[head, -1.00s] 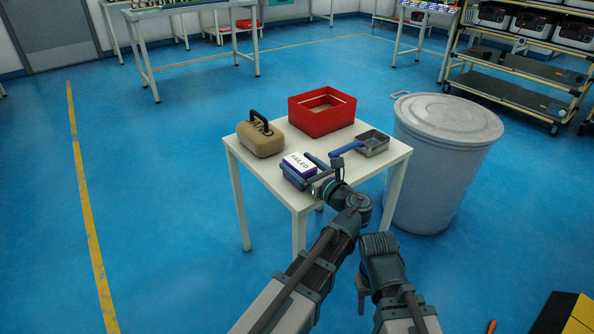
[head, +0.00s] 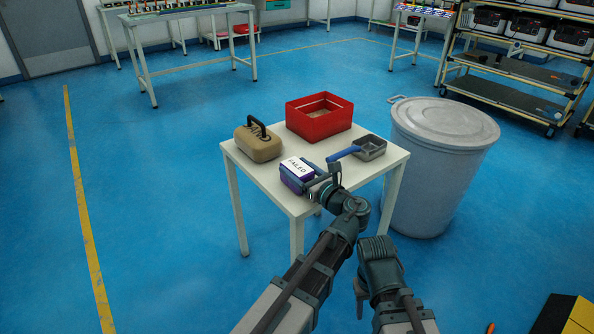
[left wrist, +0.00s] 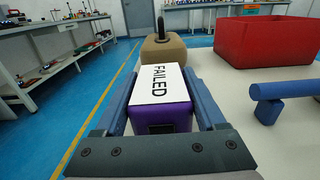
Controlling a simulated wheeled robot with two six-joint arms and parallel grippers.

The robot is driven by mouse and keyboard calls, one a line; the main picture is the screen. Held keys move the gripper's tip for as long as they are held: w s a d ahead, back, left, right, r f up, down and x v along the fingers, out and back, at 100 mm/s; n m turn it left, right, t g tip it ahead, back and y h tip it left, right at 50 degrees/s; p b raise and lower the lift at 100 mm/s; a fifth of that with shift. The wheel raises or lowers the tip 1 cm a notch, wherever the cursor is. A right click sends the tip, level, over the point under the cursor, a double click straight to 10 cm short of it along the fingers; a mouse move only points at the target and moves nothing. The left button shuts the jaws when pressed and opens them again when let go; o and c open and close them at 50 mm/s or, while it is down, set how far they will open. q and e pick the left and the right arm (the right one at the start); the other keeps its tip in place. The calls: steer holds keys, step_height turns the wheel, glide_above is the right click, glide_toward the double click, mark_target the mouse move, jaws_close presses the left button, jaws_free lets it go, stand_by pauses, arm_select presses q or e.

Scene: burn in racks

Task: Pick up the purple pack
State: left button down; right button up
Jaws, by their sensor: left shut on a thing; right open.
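The purple pack (head: 294,181) has a white top label reading FAILED. It is at the near left part of the white table (head: 266,187). My left gripper (head: 297,174) is shut on the pack, with a blue finger along each side. In the left wrist view the pack (left wrist: 163,117) sits between both fingers of my left gripper (left wrist: 163,98). I cannot tell whether the pack is clear of the tabletop. My right gripper (head: 360,296) is low in front of the table, open and empty, partly hidden by its own arm.
A tan case with a black handle (head: 257,144), a red bin (head: 320,123) and a grey scoop with a blue handle (head: 371,148) stand on the table. A large lidded grey barrel (head: 436,185) stands right of the table. The floor to the left is clear.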

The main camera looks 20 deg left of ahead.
arm_select(q)
step_height(320, 180, up, 10)
steer(key=p, duration=0.9)
step_height(320, 180, up, 32)
steer(key=p, duration=3.3)
glide_above(297, 166)
